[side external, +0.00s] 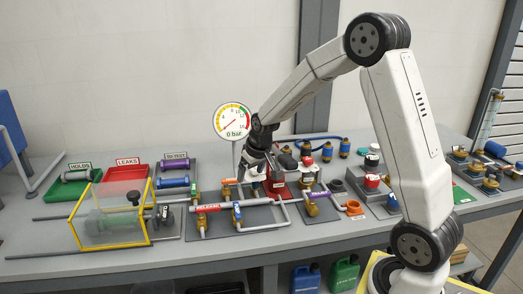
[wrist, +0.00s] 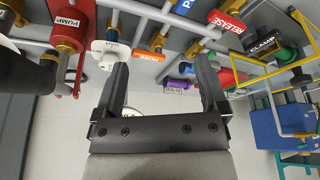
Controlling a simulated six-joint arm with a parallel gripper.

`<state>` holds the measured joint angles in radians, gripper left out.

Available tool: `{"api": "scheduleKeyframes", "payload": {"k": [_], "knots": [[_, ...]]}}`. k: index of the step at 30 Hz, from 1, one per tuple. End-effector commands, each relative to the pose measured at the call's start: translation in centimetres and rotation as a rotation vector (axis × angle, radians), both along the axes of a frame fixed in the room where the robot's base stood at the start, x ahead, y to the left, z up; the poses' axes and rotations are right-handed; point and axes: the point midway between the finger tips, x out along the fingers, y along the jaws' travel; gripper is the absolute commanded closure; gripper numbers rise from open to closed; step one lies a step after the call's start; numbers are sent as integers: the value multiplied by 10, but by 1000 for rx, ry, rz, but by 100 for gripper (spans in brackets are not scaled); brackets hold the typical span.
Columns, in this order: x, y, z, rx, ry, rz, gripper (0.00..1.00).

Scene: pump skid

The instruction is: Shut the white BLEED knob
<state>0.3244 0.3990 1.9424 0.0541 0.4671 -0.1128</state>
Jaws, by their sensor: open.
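The white knob (wrist: 103,47) shows in the wrist view, left of centre, with a small label on it that is hard to read. It sits just beyond the tip of my left finger, between the red PUMP part and the orange HOSE tag. My gripper (wrist: 160,64) is open, with nothing between its fingers. The knob is not between them, and I cannot tell if the finger touches it.
A gauge (side external: 233,122) reading 0 bar stands close to my gripper. The red PUMP part (wrist: 67,38), orange HOSE tag (wrist: 150,54) and RELEASE tag (wrist: 227,22) crowd the pipes. A yellow-framed clear guard (side external: 111,214) stands at left. The bench's front strip is mostly clear.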

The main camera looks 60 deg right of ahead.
Motion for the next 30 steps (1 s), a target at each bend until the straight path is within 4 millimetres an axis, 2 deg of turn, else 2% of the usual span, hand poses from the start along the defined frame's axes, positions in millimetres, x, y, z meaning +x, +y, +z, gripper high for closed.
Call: {"api": "scheduleKeyframes", "payload": {"k": [1,6,12,17,30], "knots": [[9,-18,-1,-2,-7,-24,8],[33,-70,-1,-10,-31,-85,8],[46,-109,-2,-18,-49,-127,8],[48,-120,-2,-21,-54,-138,8],[52,-121,-11,-19,-54,-137,8]]}}
